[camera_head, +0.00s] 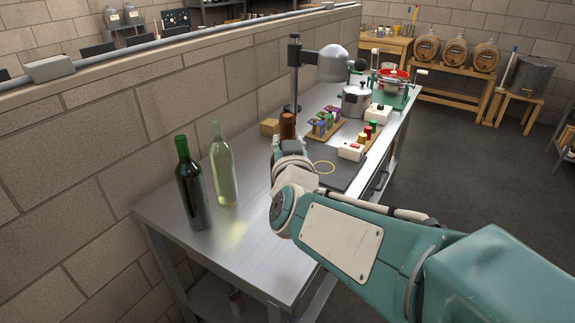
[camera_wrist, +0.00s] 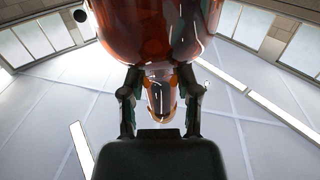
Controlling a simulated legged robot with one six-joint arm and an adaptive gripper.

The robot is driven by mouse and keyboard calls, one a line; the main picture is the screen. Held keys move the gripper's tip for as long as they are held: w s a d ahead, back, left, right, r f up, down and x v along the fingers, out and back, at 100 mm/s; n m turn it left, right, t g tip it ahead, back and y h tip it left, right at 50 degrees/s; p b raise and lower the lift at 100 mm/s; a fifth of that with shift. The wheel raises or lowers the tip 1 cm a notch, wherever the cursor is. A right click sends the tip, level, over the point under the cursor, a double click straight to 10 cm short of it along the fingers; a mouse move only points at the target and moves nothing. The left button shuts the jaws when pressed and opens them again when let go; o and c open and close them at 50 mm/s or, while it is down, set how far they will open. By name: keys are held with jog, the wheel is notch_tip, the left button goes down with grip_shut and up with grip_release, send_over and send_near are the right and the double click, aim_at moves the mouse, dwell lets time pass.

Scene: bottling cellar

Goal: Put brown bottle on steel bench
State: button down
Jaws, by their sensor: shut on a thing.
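The brown bottle (camera_head: 288,126) shows in the head view as a short reddish-brown piece just above my gripper (camera_head: 289,146), over the steel bench (camera_head: 265,235). In the wrist view the glossy brown bottle (camera_wrist: 155,30) fills the top middle. There the two fingers of my gripper (camera_wrist: 160,100) are shut on its narrower part, one on each side. Most of the bottle is hidden by my gripper in the head view. I cannot tell its exact tilt or whether it touches the bench. The bench's near part is bare metal.
A dark green bottle (camera_head: 193,185) and a clear pale-green bottle (camera_head: 223,165) stand at the bench's left, by the block wall (camera_head: 90,155).

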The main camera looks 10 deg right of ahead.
jog(key=w+d+f, duration=0.3)
jog(key=w+f, duration=0.8)
jog(key=shift+f, duration=0.2)
dwell(0.4)
jog(key=shift+c, duration=1.7)
grip_release()
jog(key=shift+s+f, duration=0.1)
jog(key=shift+f, duration=0.1)
jog(key=shift+r, duration=0.1)
